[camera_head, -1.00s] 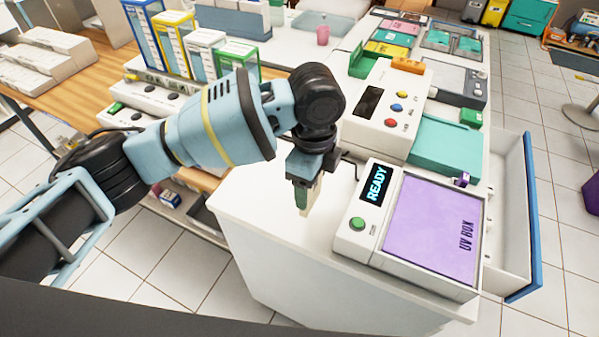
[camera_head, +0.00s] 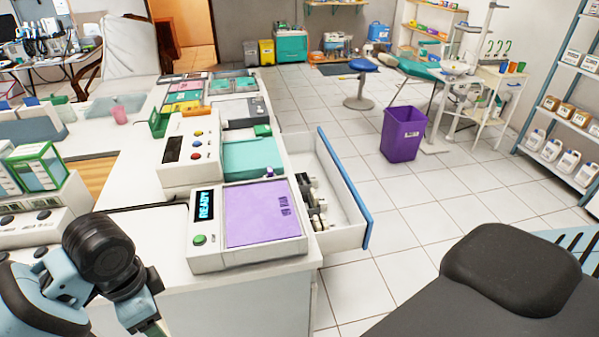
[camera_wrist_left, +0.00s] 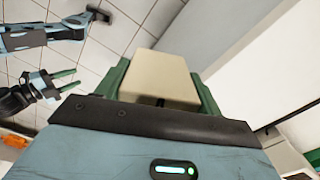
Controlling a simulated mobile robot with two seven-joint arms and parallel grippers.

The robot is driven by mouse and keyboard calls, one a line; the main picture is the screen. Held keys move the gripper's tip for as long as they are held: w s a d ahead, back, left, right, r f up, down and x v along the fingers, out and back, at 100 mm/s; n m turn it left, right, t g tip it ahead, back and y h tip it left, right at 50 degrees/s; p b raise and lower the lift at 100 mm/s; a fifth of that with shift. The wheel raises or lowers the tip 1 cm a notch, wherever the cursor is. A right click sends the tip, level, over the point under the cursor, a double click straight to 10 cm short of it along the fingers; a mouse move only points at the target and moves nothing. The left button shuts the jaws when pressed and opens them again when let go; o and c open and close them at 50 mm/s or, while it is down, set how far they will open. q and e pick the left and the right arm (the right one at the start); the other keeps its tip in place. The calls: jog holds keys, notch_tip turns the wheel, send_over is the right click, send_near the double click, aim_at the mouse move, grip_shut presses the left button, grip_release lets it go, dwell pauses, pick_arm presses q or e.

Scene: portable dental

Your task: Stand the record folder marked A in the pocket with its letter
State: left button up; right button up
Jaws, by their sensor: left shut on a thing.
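My left gripper (camera_head: 150,330) is at the bottom left of the head view, its fingertips mostly cut off by the frame edge. In the left wrist view its green fingers (camera_wrist_left: 160,88) are shut on a plain cream block-like thing (camera_wrist_left: 158,72). No letter shows on it, so I cannot tell whether it is folder A. My right gripper (camera_wrist_left: 66,81) shows at the left of the wrist view, its two green fingers apart and empty. No lettered pocket can be read. A green-edged box (camera_head: 38,166) stands at the left of the head view.
The UV box (camera_head: 205,262) sits at the near end of the white counter, left of an open blue-fronted drawer (camera_head: 345,190). A button console (camera_head: 180,175) and teal tray (camera_head: 252,158) stand behind. A purple bin (camera_head: 403,135) stands on open tiled floor.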

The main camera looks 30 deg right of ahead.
jog(key=shift+w+d+r+t+p, duration=0.15)
jog(key=shift+w+r+p, duration=0.15)
jog(key=shift+w+r, duration=0.15)
jog(key=shift+w+d+r+t+p, duration=0.15)
jog(key=shift+w+r+p, duration=0.1)
jog(key=shift+w+r, duration=0.2)
jog(key=shift+c, duration=0.5)
pick_arm(q)
jog(key=s+a+f+n, duration=0.5)
jog(key=a+n, duration=0.3)
jog(key=s+a+f+n, duration=0.5)
jog(key=a+n, duration=0.2)
jog(key=n, duration=0.2)
jog(key=shift+a, duration=0.4)
pick_arm(e)
jog(key=shift+a, duration=0.1)
pick_arm(q)
jog(key=shift+d, duration=0.1)
